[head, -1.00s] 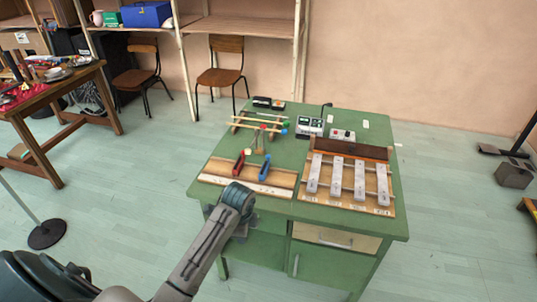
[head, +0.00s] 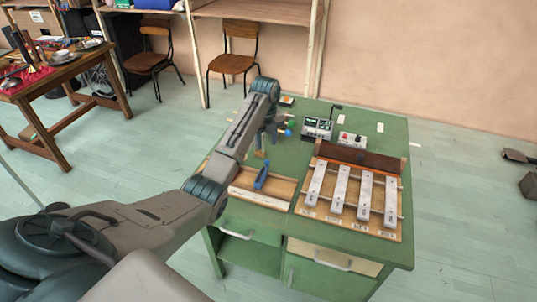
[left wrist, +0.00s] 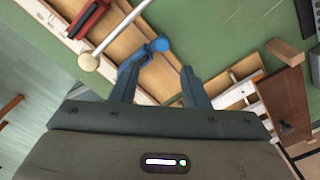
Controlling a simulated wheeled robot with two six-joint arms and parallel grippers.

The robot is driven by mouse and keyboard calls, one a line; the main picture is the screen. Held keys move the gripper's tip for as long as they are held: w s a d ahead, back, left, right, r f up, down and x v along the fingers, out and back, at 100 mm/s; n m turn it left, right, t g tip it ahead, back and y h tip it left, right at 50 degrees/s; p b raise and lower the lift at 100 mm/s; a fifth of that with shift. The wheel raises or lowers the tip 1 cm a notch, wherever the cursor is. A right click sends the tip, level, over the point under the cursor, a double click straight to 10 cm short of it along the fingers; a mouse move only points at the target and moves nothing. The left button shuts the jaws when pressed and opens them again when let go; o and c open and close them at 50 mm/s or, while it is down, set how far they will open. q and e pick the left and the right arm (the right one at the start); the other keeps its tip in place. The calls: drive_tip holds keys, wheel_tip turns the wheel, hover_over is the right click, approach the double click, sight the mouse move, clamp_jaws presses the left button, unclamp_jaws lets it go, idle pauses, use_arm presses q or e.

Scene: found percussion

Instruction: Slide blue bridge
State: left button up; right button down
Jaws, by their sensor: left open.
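The blue bridge (head: 262,176) lies on the wooden board (head: 280,186) on the left front of the green desk. In the left wrist view the blue bridge (left wrist: 142,54) shows just beyond the left fingertip. My left gripper (left wrist: 158,80) is open and empty, above the board; I cannot tell if a finger touches the bridge. In the head view the left gripper (head: 264,145) hangs behind the blue bridge. The red bridge (left wrist: 88,18) shows in the left wrist view; my left arm hides it in the head view. My right gripper is not in view.
A mallet with a pale round head (left wrist: 88,61) crosses the left wrist view near the bridges. A metal-bar instrument (head: 345,195) stands right of the board. Small devices (head: 318,127) sit at the back of the desk. Bare green desktop (head: 405,200) shows at the right edge.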

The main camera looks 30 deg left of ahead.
sight(266, 161)
use_arm(q)
drive_tip(key=shift+s+f, duration=0.1)
drive_tip(key=shift+f, duration=0.85)
drive_tip(key=f, duration=0.2)
drive_tip(key=f+p, duration=0.1)
drive_tip(key=shift+w+f, duration=0.3)
drive_tip(key=shift+f, duration=0.05)
wheel_tip(266, 161, down, 3)
drive_tip(key=shift+r, duration=0.1)
drive_tip(key=c, duration=0.3)
clamp_jaws()
drive_tip(key=shift+a, duration=0.1)
drive_tip(key=shift+s+a+r+p, duration=0.1)
drive_tip(key=shift+a+p, duration=0.3)
drive_tip(key=shift+p, duration=0.15)
drive_tip(key=shift+s+a, duration=0.1)
drive_tip(key=shift+a, duration=0.3)
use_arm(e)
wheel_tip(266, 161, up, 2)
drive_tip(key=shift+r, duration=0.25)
